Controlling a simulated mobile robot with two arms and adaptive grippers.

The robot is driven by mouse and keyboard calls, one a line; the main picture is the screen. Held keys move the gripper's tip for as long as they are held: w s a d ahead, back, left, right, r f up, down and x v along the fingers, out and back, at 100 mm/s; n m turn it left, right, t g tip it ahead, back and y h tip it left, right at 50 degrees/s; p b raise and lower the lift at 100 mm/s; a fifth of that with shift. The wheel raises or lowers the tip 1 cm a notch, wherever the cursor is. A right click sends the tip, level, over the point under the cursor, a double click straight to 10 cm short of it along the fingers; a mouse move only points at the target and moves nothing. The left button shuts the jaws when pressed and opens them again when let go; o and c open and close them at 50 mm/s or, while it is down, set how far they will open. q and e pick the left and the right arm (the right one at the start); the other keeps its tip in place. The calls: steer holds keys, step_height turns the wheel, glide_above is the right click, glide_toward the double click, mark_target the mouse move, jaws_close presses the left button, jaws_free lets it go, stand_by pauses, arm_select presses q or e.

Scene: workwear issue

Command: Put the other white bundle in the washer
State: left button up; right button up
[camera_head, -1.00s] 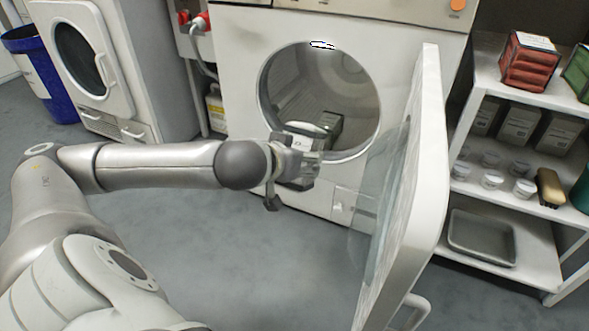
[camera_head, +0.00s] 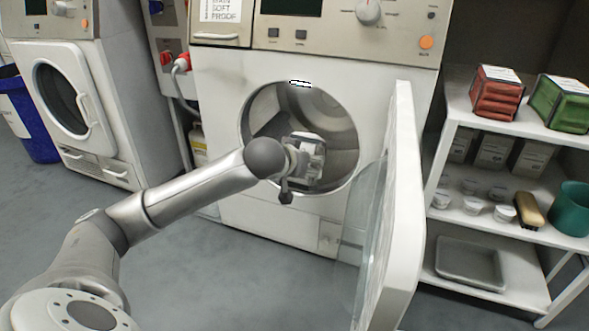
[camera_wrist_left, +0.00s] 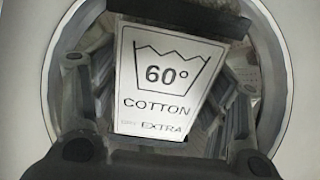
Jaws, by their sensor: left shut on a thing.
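The washer (camera_head: 225,110) stands ahead with its round door opening facing me. Its door (camera_head: 405,200) is swung wide open to the right. My left gripper (camera_head: 316,162) is at the opening, in front of the drum (camera_head: 335,115), and is shut on a white bundle. In the left wrist view the white bundle (camera_wrist_left: 165,75) sits between the fingers, its face printed with a wash symbol, "60°" and "COTTON". The drum's rim surrounds it there. The gripper hides most of the bundle in the head view. My right gripper is not in view.
A second machine (camera_head: 120,110) with a shut round door stands at the left, beside a blue bin (camera_head: 35,130). At the right, a white shelf (camera_head: 455,215) holds red bundles (camera_head: 495,95), green bundles (camera_head: 560,105), tubs, a brush (camera_head: 528,210) and a grey tray (camera_head: 470,262). The open door bounds the right side.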

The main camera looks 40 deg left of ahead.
arm_select(q)
steer(key=w+a+p, duration=0.1)
steer(key=w+a, duration=0.1)
steer(key=w, duration=0.8)
steer(key=w+a, duration=0.3)
steer(key=w, duration=0.8)
steer(key=shift+w+p, duration=0.15)
steer(key=shift+p, duration=0.2)
steer(key=shift+r, duration=0.1)
steer(key=o, duration=1.2)
steer(key=shift+o, duration=0.4)
steer(key=v, duration=0.7)
steer(key=shift+s, duration=0.2)
